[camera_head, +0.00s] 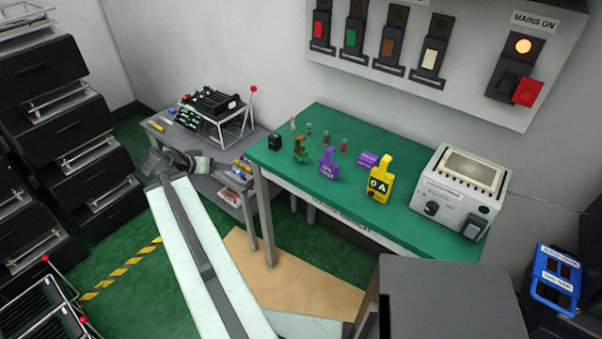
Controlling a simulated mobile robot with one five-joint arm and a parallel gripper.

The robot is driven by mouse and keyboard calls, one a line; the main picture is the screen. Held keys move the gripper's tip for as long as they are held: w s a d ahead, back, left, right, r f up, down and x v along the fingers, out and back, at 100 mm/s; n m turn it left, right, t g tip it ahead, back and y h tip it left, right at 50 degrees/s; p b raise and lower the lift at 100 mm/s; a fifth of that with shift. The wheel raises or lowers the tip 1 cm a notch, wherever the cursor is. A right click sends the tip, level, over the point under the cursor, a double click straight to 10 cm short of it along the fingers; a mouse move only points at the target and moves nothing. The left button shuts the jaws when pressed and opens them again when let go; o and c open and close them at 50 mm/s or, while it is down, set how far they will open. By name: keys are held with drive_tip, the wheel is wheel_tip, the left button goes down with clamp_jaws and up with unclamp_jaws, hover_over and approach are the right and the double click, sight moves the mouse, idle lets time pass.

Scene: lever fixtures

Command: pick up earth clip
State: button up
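A small green and copper-brown clip (300,150) stands on the green-topped bench (300,182), left of a purple clamp-like piece (329,162). It looks most like the earth clip, but I cannot read any label on it. My gripper (157,163) is at the far end of my long pale arm, left of the bench and in front of the low grey table. It is well apart from the clip. The gripper is small and dark here, and I cannot make out whether its fingers are open or shut.
A yellow tag (380,180), a purple cylinder (367,160), a black block (275,142) and a white instrument box (457,192) stand on the bench. A grey low table (172,137) holds a rack. Dark drawers (50,80) stand left. A switch panel hangs behind.

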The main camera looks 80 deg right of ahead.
sight(298, 153)
drive_tip(key=s+d+m+g+b, duration=0.1)
drive_tip(key=s+d+m, duration=0.1)
drive_tip(key=s, duration=0.5)
drive_tip(key=s+d+m+g+h+b, duration=0.1)
drive_tip(key=s+d+m+g+b, duration=0.1)
drive_tip(key=s+d, duration=0.3)
drive_tip(key=s+d+f+m+g+h+b, duration=0.1)
drive_tip(key=s+d, duration=0.3)
drive_tip(key=s, duration=0.7)
drive_tip(key=shift+s+d+m+g+b, duration=0.25)
drive_tip(key=shift+m+g+b, duration=0.2)
drive_tip(key=shift+m, duration=0.45)
drive_tip(key=shift+b+x, duration=0.6)
drive_tip(key=shift+x, duration=0.5)
drive_tip(key=b+x, duration=0.1)
drive_tip(key=x, duration=0.1)
drive_tip(key=b+x, duration=0.1)
drive_tip(key=x, duration=0.1)
drive_tip(key=shift+s+d+f, duration=0.1)
drive_tip(key=shift+d+f, duration=0.15)
drive_tip(key=shift+f, duration=0.25)
drive_tip(key=shift+s+d, duration=0.15)
drive_tip(key=shift+d, duration=0.05)
drive_tip(key=shift+a+r, duration=0.1)
drive_tip(key=shift+c, duration=0.3)
drive_tip(key=c, duration=1.4)
drive_tip(key=shift+r, duration=0.1)
